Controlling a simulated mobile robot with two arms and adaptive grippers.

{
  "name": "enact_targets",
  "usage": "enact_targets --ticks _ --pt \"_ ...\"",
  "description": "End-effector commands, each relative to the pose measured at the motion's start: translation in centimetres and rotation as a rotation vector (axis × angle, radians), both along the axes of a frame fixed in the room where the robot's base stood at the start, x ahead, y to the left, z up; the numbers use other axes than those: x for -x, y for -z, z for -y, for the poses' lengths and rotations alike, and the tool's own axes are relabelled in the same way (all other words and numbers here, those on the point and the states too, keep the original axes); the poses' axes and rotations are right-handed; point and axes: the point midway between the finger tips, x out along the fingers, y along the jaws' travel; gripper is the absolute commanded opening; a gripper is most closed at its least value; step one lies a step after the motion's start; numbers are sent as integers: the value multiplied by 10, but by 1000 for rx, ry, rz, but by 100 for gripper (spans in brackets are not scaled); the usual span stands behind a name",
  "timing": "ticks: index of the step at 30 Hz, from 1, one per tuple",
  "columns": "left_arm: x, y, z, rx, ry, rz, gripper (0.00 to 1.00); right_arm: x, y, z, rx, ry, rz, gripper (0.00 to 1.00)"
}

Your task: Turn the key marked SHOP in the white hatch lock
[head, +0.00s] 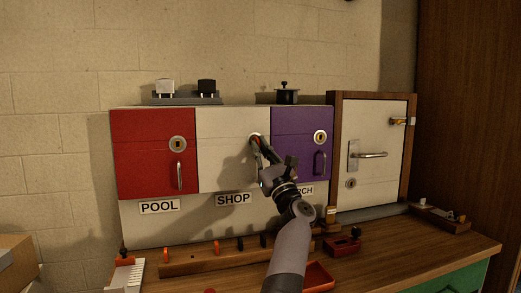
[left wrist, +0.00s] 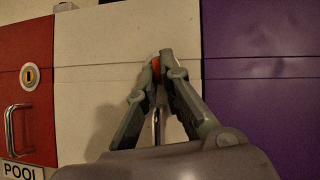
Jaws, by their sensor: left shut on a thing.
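The white hatch (head: 222,150) is closed, between the red and purple hatches, above the SHOP label (head: 234,199). My left gripper (head: 257,144) is at the upper right of the white hatch, where its lock is largely hidden behind the fingers. My right gripper is not in view.
A wooden key rack (head: 190,262) with several coloured keys stands on the bench. The red hatch (head: 145,150) and purple hatch (head: 290,122) flank the white one. A red tray (head: 318,276) and dark red box (head: 343,246) lie near my arm. A framed cream door (head: 375,125) stands right.

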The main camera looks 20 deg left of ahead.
Motion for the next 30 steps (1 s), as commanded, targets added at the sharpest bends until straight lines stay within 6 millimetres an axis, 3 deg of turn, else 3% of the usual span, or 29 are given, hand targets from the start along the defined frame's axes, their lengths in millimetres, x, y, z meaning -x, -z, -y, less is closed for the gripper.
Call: enact_targets --ticks 18,19,30 --pt "-2 3 -1 1 3 -6 0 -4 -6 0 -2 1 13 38" --pt "-2 3 -1 1 3 -6 9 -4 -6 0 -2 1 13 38" --pt "-1 1 -1 1 1 -3 30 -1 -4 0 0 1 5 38"
